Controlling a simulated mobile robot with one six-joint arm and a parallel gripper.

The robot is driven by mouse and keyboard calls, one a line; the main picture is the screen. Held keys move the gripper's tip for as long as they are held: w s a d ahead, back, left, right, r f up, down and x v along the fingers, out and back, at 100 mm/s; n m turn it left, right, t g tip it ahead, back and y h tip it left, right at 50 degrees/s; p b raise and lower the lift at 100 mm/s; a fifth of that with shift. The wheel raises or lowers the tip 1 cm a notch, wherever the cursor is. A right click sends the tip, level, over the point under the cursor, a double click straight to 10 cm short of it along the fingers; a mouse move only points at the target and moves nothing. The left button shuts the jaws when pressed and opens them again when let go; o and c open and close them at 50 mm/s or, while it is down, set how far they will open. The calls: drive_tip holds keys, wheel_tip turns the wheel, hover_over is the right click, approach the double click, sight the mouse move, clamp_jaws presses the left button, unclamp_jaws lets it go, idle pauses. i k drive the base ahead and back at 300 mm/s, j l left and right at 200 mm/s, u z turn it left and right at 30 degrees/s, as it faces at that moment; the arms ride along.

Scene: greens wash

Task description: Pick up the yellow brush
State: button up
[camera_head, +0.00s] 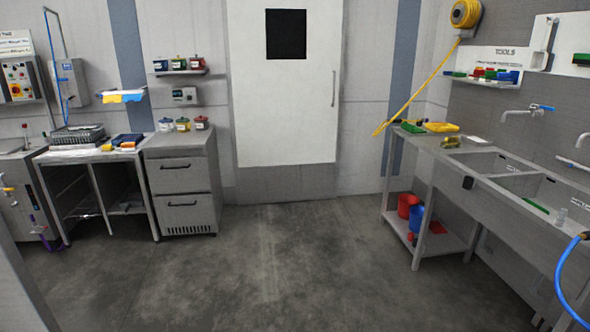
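A bright yellow flat item (440,127) lies at the far end of the right sink counter (478,180); it is too small to tell whether it is a brush or a tray. A smaller dull yellow item (451,141) lies in front of it, nearer the sink, and its kind is also unclear. A green item (412,128) lies to their left on the same counter. Another small yellow item (127,144) shows on the left table, beside blue ones. My gripper is not in this view.
Open grey floor (270,260) lies in the middle, up to a closed white door (283,90). Red and blue buckets (408,206) stand under the right counter. A yellow hose (420,85) hangs above its far end. A drawer cabinet (184,185) stands left of the door.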

sight(451, 142)
drive_tip(key=i+l+z, duration=0.15)
drive_tip(key=i, duration=0.35)
drive_tip(key=i+z, duration=0.2)
drive_tip(key=i, duration=0.35)
drive_tip(key=i+j+z, duration=0.15)
drive_tip(key=i, duration=0.35)
drive_tip(key=i+z, duration=0.15)
drive_tip(key=i, duration=0.4)
drive_tip(key=i+j+z, duration=0.2)
drive_tip(key=i, duration=0.3)
drive_tip(key=i+j+z, duration=0.15)
drive_tip(key=i+j, duration=0.15)
drive_tip(key=i, duration=0.2)
drive_tip(key=i+j, duration=0.1)
drive_tip(key=i, duration=0.4)
drive_tip(key=i+j+z, duration=0.15)
drive_tip(key=i, duration=0.35)
drive_tip(key=i+j, duration=0.1)
drive_tip(key=i, duration=0.4)
drive_tip(key=i+j+z, duration=0.15)
drive_tip(key=i, duration=0.35)
drive_tip(key=i+z, duration=0.25)
drive_tip(key=i+j+z, duration=0.1)
drive_tip(key=z, duration=0.15)
drive_tip(key=i, duration=0.1)
